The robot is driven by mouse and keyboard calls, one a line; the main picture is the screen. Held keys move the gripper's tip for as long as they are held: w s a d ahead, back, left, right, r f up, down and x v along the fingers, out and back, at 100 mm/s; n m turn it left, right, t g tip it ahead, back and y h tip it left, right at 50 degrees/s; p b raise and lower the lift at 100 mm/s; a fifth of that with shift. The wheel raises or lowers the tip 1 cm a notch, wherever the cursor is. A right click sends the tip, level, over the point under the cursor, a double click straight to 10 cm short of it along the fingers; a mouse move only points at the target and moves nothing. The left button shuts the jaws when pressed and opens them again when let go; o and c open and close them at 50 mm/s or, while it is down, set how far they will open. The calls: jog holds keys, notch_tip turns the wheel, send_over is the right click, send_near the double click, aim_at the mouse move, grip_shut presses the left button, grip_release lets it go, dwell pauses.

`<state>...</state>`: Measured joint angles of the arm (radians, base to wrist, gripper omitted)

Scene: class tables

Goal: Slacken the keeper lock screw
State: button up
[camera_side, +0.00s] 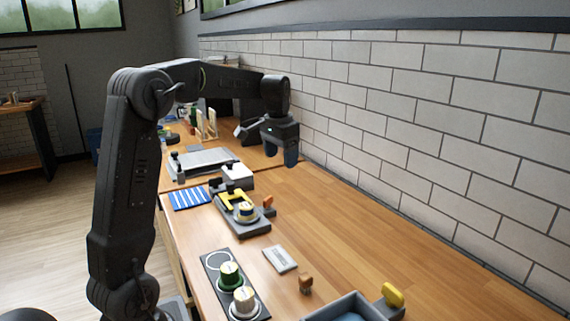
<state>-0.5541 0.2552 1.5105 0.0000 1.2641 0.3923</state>
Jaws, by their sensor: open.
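My gripper (291,160) hangs open and empty in the air, pointing down, above the wooden table near the tiled wall. A dark grey fixture (250,230) lies on the table below it and to its left in the picture. The fixture carries a yellow forked piece (235,197) and a round cap with a yellow and dark band (245,212). A small orange-brown knob (268,202) stands at the fixture's right edge. I cannot tell for sure which part is the keeper lock screw. My gripper is clear of all these parts.
A grey plate with green and cream knobs (230,274), a flat labelled card (281,259), a brown block (305,283) and a grey bin (345,308) with a yellow knob (393,294) stand nearer. The wall side is clear.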

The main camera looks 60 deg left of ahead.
jog(key=s+d+r+t, duration=0.1)
jog(key=s+d, duration=0.4)
jog(key=d, duration=0.6)
jog(key=shift+r+m+t, duration=0.3)
jog(key=shift+r, duration=0.4)
jog(key=shift+w+a, duration=0.1)
jog(key=shift+a, duration=0.1)
jog(key=shift+c, duration=0.8)
jog(key=w+a+f+n, duration=0.1)
jog(key=a, duration=0.2)
jog(key=w+a+f+n+g, duration=0.1)
jog(key=w+a, duration=0.1)
jog(key=a, duration=0.2)
jog(key=w+a+n, duration=0.1)
jog(key=w+a, duration=0.1)
jog(key=a, duration=0.2)
jog(key=shift+a+f+g, duration=0.15)
jog(key=shift+f+g, duration=0.15)
jog(key=shift+f, duration=0.1)
jog(key=c, duration=0.5)
jog(key=n+g, duration=0.1)
jog(key=n, duration=0.1)
send_over(268, 197)
notch_tip(268, 197, down, 5)
jog(key=shift+h, duration=0.3)
notch_tip(268, 197, down, 13)
jog(key=shift+f, duration=0.1)
